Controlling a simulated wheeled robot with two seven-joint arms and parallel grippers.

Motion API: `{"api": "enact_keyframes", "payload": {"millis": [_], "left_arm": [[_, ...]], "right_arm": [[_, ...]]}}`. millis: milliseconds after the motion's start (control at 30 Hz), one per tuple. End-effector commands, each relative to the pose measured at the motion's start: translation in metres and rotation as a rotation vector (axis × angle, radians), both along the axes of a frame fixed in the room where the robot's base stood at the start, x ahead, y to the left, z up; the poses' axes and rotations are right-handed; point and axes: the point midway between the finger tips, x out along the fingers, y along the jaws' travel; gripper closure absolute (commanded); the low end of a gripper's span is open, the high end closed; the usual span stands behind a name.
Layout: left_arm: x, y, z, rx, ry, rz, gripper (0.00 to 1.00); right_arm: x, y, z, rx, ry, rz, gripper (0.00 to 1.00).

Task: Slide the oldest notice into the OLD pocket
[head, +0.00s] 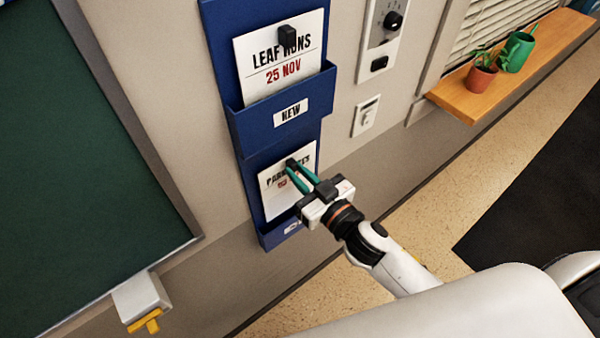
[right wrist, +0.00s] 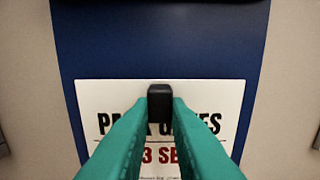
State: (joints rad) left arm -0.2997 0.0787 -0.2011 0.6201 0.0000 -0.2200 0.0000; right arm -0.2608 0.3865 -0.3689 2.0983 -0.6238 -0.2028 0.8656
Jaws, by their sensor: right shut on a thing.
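A blue wall rack (head: 232,130) has two pockets. The upper pocket, labelled NEW (head: 291,112), holds a white notice (head: 258,80) reading "LEAF RUNS 25 NOV" with a dark tab on it. A second white notice (head: 275,199), reading "PARK" and more, stands at the lower pocket (head: 271,237); my gripper partly covers that pocket's label. My right gripper (head: 296,172) is shut on this notice's dark tab. In the right wrist view the green fingers close on the tab (right wrist: 160,102) of the park notice (right wrist: 90,98). Whether its lower edge is inside the pocket is hidden. My left gripper is out of view.
A green board (head: 80,150) is on the left wall, with a small white holder (head: 140,296) below its corner. Wall switches (head: 367,115) are right of the rack. A wooden shelf (head: 530,60) bears a potted plant (head: 482,80) and a green watering can (head: 517,50).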

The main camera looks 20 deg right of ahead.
Motion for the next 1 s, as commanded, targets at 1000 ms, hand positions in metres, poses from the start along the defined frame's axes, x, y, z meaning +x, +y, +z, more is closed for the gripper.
{"api": "enact_keyframes", "payload": {"millis": [1000], "left_arm": [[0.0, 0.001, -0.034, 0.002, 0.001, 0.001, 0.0]], "right_arm": [[0.0, 0.0, -0.041, 0.0, 0.0, -0.001, 1.0]]}}
